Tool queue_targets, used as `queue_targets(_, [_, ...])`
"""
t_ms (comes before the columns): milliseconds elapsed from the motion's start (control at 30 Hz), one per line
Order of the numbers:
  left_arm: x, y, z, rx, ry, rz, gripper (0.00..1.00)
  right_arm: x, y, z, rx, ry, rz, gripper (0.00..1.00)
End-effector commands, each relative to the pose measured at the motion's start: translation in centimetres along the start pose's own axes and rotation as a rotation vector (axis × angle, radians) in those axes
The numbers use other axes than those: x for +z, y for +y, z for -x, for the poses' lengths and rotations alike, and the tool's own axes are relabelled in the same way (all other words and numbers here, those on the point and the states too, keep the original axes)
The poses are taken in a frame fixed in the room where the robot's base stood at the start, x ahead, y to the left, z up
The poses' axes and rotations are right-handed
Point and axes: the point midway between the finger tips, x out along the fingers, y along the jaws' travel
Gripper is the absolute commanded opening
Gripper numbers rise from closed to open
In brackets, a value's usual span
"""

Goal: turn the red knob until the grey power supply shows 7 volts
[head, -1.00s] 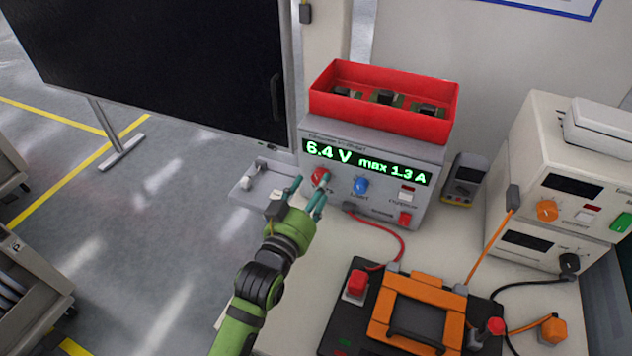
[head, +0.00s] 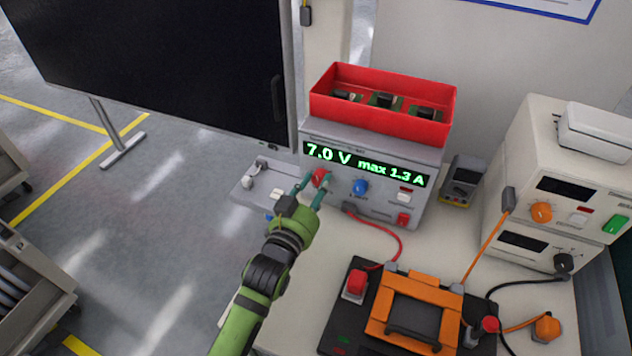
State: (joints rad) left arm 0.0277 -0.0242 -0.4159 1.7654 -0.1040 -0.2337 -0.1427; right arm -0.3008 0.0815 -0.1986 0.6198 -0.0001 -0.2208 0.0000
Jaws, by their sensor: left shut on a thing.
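The grey power supply (head: 388,207) stands on the bench, and its green display (head: 366,164) reads 7.0 V and max 1.3 A. The red knob (head: 320,177) is at the left of its front panel, partly hidden by my fingers. My left gripper (head: 316,185) reaches in from the lower left with its teal fingers on either side of the red knob, shut on it. A blue knob (head: 360,187) sits just right of it, untouched. My right gripper is not in view.
A red bin (head: 400,123) with parts stands on the supply. A red cable runs to a black board with an orange frame (head: 376,310). A yellow multimeter (head: 462,182) and beige instruments (head: 535,180) stand to the right. A grey tray (head: 262,198) lies left of the supply.

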Motion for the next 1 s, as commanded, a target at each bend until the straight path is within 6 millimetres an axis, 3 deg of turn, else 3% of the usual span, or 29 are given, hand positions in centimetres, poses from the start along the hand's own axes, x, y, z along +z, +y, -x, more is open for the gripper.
queue_targets(267, [-0.3,-0.1,-0.1,-0.002,0.008,-0.021,0.04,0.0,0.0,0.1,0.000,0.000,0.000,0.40])
queue_targets(300, [-0.3,-0.1,-0.1,-0.002,0.008,-0.020,0.48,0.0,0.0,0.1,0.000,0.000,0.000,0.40])
queue_targets(333, [-0.3,-0.1,-0.1,-0.002,0.008,-0.020,0.60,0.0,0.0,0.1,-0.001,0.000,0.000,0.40])
queue_targets(767, [-0.1,0.0,0.6,-0.001,0.003,-0.019,0.60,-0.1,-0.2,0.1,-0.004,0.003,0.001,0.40])
queue_targets(1000, [0.0,0.0,5.0,0.000,0.001,-0.020,0.60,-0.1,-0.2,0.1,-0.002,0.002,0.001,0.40])
